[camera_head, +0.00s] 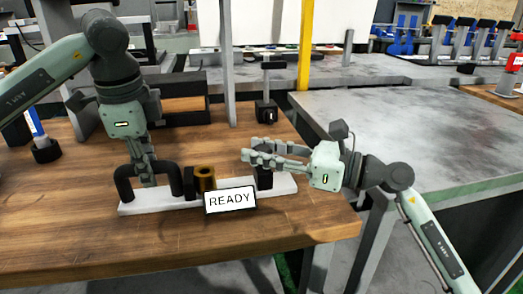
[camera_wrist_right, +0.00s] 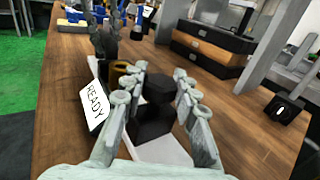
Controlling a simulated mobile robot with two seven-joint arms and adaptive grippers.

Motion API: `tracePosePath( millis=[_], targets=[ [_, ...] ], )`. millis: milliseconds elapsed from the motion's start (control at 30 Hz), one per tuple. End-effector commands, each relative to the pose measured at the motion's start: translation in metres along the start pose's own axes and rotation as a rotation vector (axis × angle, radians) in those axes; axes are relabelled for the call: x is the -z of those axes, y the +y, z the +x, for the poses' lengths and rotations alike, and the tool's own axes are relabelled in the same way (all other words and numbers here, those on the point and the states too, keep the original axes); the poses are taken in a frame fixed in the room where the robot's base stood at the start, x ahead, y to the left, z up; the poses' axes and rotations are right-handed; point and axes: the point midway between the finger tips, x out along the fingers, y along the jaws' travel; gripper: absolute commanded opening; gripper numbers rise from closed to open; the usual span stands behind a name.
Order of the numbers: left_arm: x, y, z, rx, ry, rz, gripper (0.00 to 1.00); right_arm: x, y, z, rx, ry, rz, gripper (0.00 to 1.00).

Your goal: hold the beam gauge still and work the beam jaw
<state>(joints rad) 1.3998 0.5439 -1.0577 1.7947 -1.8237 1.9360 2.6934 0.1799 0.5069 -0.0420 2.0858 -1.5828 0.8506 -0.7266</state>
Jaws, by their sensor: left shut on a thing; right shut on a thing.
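The beam gauge lies on the wooden bench as a pale bar (camera_head: 283,187) with a black arched handle (camera_head: 123,180) at its left end. A black block and a copper-coloured cylinder (camera_head: 205,178) sit along its middle. The black beam jaw (camera_head: 265,180) stands near its right end. My left gripper (camera_head: 147,178) comes down from above and is shut on the arched handle. My right gripper (camera_head: 250,158) reaches in from the right and is shut on the beam jaw. In the right wrist view its fingers (camera_wrist_right: 158,88) flank the jaw (camera_wrist_right: 153,118).
A white READY sign (camera_head: 230,199) stands in front of the bar. A black-and-wood block (camera_head: 185,108) lies at the back. A grey metal table (camera_head: 400,125) adjoins on the right. The bench front is clear.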

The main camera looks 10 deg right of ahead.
Motion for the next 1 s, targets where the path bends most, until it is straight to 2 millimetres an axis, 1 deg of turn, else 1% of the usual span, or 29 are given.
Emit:
tracePosePath(
  millis=[100,167,267,400,533,633,900,933,1000],
  targets=[
    [0.0,0.0,-0.001,0.001,0.001,0.0,0.0,0.0,0.001,0.001,0.0,0.0,0.0,0.13],
    [0.0,0.0,-0.001,0.001,0.001,0.0,0.0,0.0,0.004,0.006,-0.001,0.001,0.0,0.13],
    [0.0,0.0,-0.001,0.001,0.001,0.001,0.0,0.0,0.015,0.022,-0.004,0.001,-0.001,0.12],
    [0.001,0.0,-0.001,0.001,0.002,0.002,0.0,0.0,0.034,0.05,-0.004,0.0,0.0,0.12],
    [0.001,0.0,-0.001,0.001,0.002,0.003,0.0,0.0,0.046,0.067,-0.004,0.0,0.001,0.12],
    [0.002,0.0,-0.001,0.002,0.003,0.004,0.0,0.0,0.049,0.072,-0.004,0.0,0.001,0.12],
    [0.004,0.0,-0.001,0.003,0.008,0.005,0.0,0.0,0.052,0.073,-0.009,0.0,0.002,0.12],
    [0.004,0.0,-0.001,0.003,0.008,0.005,0.0,0.0,0.052,0.073,-0.01,0.0,0.003,0.32],
    [0.004,0.0,-0.001,0.003,0.008,0.004,0.0,0.0,0.052,0.073,-0.01,0.0,0.003,0.4]
  ],
)
